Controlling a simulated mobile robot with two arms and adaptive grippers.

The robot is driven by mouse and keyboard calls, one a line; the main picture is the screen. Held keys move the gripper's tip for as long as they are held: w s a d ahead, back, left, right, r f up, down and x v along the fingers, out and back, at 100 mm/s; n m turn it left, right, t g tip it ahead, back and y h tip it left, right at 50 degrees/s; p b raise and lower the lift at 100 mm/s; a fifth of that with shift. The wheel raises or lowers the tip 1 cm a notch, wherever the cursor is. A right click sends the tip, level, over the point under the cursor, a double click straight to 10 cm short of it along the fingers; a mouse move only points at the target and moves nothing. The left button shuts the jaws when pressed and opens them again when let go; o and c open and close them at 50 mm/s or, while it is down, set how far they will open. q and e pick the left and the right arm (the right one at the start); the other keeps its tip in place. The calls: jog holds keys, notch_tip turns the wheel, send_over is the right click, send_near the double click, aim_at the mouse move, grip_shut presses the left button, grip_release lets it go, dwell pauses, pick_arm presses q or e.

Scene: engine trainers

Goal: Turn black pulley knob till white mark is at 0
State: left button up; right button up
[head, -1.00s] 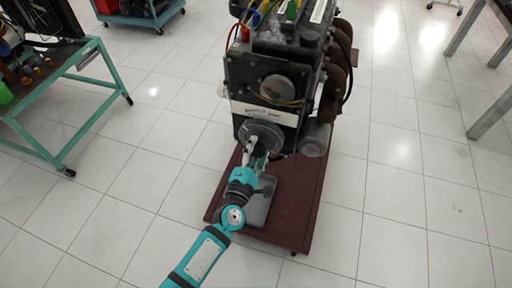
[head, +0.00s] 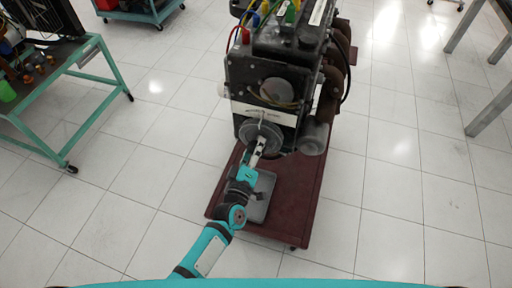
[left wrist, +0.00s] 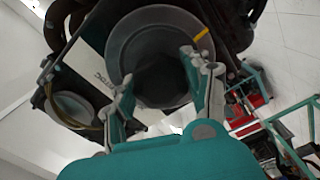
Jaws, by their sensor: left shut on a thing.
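The round grey pulley (head: 247,132) is on the lower front of the dark engine, below a white lettered strip (head: 285,115). In the left wrist view the pulley rim (left wrist: 122,45) surrounds a dark knob (left wrist: 160,82). A yellow mark (left wrist: 201,34) is on the rim at upper right; I cannot make out a white mark or a 0 there. My left gripper (head: 259,144) is at the pulley front. Its two fingers (left wrist: 160,73) are on either side of the knob, shut on it. The fingers partly hide the knob in the head view. My right gripper is not in view.
The engine (head: 300,45) stands on a dark red wheeled base (head: 300,205), with a grey block (head: 258,208) under the arm. A teal cart (head: 40,140) stands at left and a grey table frame (head: 490,110) at right. Tiled floor between is clear.

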pick_arm(q)
jog(key=shift+f+m, duration=0.1)
jog(key=shift+m, duration=0.2)
jog(key=o, duration=1.2)
jog(key=v, duration=1.2)
